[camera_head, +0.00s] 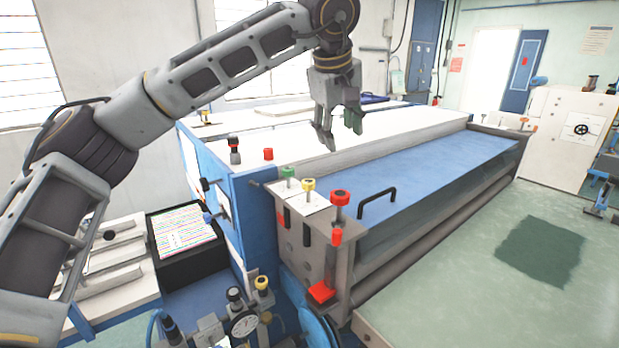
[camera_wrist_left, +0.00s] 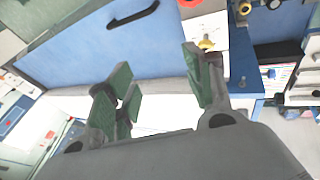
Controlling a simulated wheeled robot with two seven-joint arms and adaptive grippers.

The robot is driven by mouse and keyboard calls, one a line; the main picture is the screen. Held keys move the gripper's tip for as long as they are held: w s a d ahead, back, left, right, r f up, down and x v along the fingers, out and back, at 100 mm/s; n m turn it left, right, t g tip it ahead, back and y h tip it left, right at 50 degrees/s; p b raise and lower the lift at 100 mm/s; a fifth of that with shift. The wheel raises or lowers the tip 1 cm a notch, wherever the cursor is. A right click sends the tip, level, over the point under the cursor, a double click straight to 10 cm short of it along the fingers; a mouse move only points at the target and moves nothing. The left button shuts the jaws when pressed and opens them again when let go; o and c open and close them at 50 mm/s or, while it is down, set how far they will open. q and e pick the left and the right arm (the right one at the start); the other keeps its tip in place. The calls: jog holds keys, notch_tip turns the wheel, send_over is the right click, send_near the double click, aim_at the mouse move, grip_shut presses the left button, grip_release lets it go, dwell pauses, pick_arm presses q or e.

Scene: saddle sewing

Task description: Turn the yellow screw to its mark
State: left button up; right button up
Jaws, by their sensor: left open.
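The yellow screw (camera_head: 308,185) stands upright on a small white plate (camera_head: 305,200) at the near left corner of the machine. The green screw (camera_head: 288,173) is to its left and a larger red knob (camera_head: 340,198) to its right. My left gripper (camera_head: 339,128) hangs open and empty above and behind the screws, fingers pointing down, apart from them. In the left wrist view, the open fingers of this gripper (camera_wrist_left: 160,90) show green pads, and the yellow screw (camera_wrist_left: 206,44) shows just beyond the right finger. I cannot make out the screw's mark. My right gripper is not in view.
A black handle (camera_head: 377,200) rises from the blue machine cover (camera_head: 430,175). Red knobs (camera_head: 268,154) stand behind and in front of the screws. A pressure gauge (camera_head: 244,326) with a yellow-topped knob (camera_head: 262,283) is below left. The air above the cover is clear.

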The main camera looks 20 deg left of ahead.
aim_at(309, 181)
pick_arm(q)
jog(key=a+m, duration=0.1)
jog(key=s+a+m+y, duration=0.1)
jog(key=a, duration=0.1)
jog(key=s+a+m+g+y, duration=0.1)
jog(key=m, duration=0.1)
jog(key=shift+s+a+f, duration=0.15)
jog(key=shift+a+f, duration=0.1)
jog(key=shift+a, duration=0.15)
jog(key=shift+f, duration=0.15)
jog(key=x, duration=0.4)
jog(key=p+x, duration=0.1)
jog(key=x, duration=0.7)
jog(key=shift+a, duration=0.3)
jog(key=shift+w+a+f+p, duration=0.1)
jog(key=shift+w+f+p, duration=0.15)
jog(key=shift+f, duration=0.45)
